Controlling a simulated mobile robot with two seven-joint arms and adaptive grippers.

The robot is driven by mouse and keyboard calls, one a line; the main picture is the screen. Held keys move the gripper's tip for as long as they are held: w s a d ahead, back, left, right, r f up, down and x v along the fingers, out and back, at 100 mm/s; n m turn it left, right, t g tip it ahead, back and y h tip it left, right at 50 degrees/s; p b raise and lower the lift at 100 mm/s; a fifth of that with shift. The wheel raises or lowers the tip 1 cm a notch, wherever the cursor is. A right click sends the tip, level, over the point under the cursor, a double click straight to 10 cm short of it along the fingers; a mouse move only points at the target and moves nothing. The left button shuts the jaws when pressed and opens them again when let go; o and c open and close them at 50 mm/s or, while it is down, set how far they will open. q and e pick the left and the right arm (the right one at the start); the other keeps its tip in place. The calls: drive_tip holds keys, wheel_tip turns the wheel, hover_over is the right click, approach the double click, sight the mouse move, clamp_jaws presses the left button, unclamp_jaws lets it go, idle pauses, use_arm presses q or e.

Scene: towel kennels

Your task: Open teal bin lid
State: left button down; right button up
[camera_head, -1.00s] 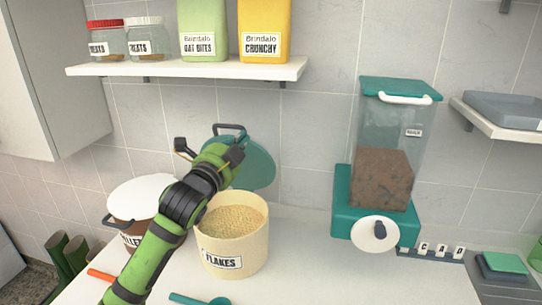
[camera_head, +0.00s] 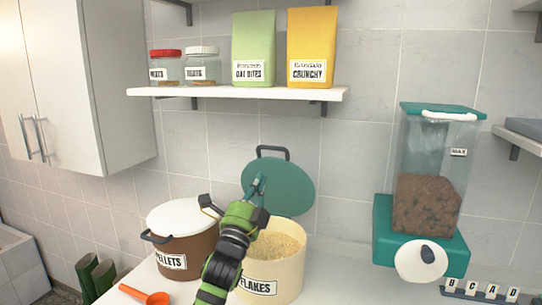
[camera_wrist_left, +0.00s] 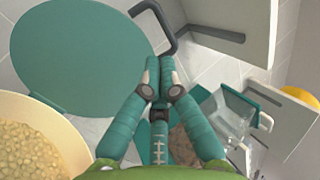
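The cream FLAKES bin (camera_head: 272,280) stands on the counter, its flakes uncovered. Its round teal lid (camera_head: 292,185) stands raised behind the bin, with a dark handle (camera_head: 272,150) at its top edge. My left gripper (camera_head: 261,183) is in front of the lid, above the bin. In the left wrist view its fingers (camera_wrist_left: 161,64) come together at the tips with nothing seen between them. The lid (camera_wrist_left: 80,55) is left of them there, and the handle (camera_wrist_left: 152,10) shows just beyond the tips; contact cannot be told. My right gripper is not in view.
A brown PELLETS bin (camera_head: 190,250) with a white lid stands left of the FLAKES bin. An orange scoop (camera_head: 150,296) lies in front. A teal dispenser (camera_head: 420,235) stands right. A shelf (camera_head: 235,93) with jars and bags hangs above.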

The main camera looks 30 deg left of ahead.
sight(268, 160)
use_arm(q)
drive_tip(key=p+x, duration=0.2)
drive_tip(key=x, duration=0.4)
drive_tip(key=shift+w+r, duration=0.1)
drive_tip(key=shift+r, duration=0.15)
drive_tip(key=shift+w+r+p, duration=0.2)
drive_tip(key=shift+w+p, duration=0.15)
drive_tip(key=shift+w, duration=0.2)
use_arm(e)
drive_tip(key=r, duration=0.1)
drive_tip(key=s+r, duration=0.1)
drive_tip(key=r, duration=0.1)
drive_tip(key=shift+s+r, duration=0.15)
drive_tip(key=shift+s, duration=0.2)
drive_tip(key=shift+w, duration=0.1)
